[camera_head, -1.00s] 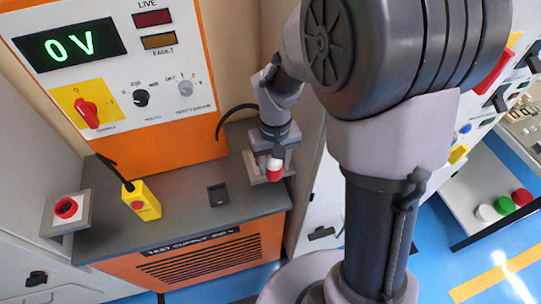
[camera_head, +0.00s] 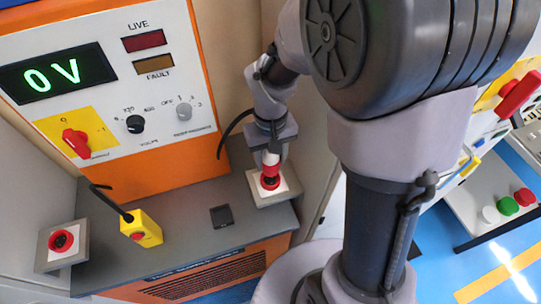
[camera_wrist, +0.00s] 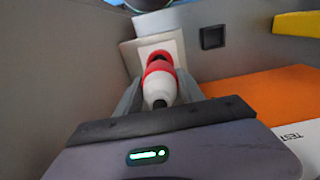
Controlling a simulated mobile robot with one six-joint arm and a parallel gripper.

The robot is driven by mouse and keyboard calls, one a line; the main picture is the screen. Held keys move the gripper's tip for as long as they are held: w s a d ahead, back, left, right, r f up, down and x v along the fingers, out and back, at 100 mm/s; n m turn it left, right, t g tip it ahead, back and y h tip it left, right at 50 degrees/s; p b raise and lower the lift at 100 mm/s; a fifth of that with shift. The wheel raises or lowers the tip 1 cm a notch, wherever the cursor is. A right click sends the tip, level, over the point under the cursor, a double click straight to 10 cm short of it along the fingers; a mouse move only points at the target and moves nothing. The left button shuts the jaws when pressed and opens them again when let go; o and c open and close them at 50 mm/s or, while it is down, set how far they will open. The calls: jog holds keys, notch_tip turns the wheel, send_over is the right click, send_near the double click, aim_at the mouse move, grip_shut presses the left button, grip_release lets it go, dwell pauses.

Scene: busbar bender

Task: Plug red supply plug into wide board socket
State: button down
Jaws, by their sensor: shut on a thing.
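The red supply plug (camera_head: 272,158), white-bodied with a red end, is held in my gripper (camera_head: 272,146). It points down at a red round socket (camera_head: 270,182) on a pale square plate at the right end of the grey bench top. In the wrist view, the plug (camera_wrist: 161,88) lies between the two fingers of my gripper (camera_wrist: 160,92). Its red end lines up with the red socket ring (camera_wrist: 159,57) and appears to meet it; I cannot tell how deep it sits. I cannot tell whether this is the wide board socket.
Another red round fitting (camera_head: 62,241) on a square plate is at the left. A yellow box with a red button (camera_head: 142,230) and a small black square (camera_head: 220,216) are on the bench top. The orange-framed panel (camera_head: 110,80) reads 0 V. A black cable loops behind my gripper.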

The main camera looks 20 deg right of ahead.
aim_at(270, 165)
jog(key=shift+w+f+b, duration=0.1)
jog(key=shift+f+b, duration=0.95)
jog(key=shift+f, duration=0.65)
jog(key=shift+f+b, duration=1.3)
jog(key=shift+f, duration=0.3)
jog(key=c, duration=0.6)
grip_release()
jog(key=shift+c, duration=0.2)
notch_tip(270, 165, up, 18)
jog(key=p, duration=0.6)
jog(key=shift+f+p, duration=0.25)
jog(key=shift+p, duration=0.15)
